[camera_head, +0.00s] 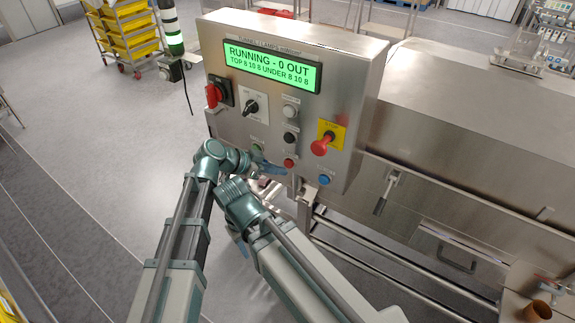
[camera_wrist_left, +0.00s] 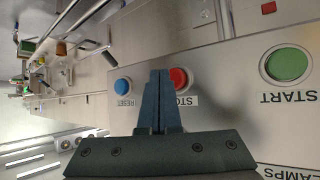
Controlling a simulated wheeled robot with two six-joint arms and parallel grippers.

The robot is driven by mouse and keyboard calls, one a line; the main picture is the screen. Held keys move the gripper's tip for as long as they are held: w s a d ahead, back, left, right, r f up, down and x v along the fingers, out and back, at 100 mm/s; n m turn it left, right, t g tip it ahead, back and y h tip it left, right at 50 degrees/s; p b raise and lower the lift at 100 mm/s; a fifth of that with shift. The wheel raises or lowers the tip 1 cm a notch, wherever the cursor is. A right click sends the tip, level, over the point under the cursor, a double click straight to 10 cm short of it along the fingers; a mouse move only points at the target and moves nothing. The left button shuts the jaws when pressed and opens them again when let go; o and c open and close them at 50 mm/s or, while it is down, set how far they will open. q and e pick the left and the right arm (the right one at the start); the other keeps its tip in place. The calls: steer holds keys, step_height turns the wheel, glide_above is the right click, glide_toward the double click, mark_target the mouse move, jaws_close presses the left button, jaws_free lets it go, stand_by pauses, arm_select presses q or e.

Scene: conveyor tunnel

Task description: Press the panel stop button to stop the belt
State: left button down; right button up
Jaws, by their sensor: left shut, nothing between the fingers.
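The steel control panel (camera_head: 225,125) stands in the middle of the head view. Its small red stop button (camera_head: 289,163) sits low on the face, and in the wrist view the red stop button (camera_wrist_left: 180,78) has a partly hidden label beside it. My left gripper (camera_head: 280,170) is shut and empty, its tips just beside the stop button. In the wrist view the closed fingers (camera_wrist_left: 160,74) overlap the button's edge; I cannot tell whether they touch it. The green screen (camera_head: 271,68) reads RUNNING - 0 OUT. My right gripper's fingers cannot be made out behind the arm links.
A blue reset button (camera_head: 324,180) is to the stop button's right, and a green start button (camera_wrist_left: 287,64) shows in the wrist view. A red mushroom button (camera_head: 322,144) on a yellow plate protrudes above. A red rotary switch (camera_head: 214,95) sticks out at left.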

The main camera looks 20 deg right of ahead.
arm_select(q)
steer(key=shift+d, duration=0.1)
stand_by(0.6)
steer(key=shift+w+d, duration=0.25)
steer(key=shift+w+d, duration=0.35)
steer(key=shift+d, duration=0.1)
stand_by(0.9)
stand_by(0.4)
steer(key=shift+s+a, duration=0.6)
steer(key=shift+a, duration=0.15)
steer(key=s+a, duration=0.1)
steer(key=a, duration=0.1)
steer(key=s+a, duration=0.2)
stand_by(0.4)
stand_by(0.5)
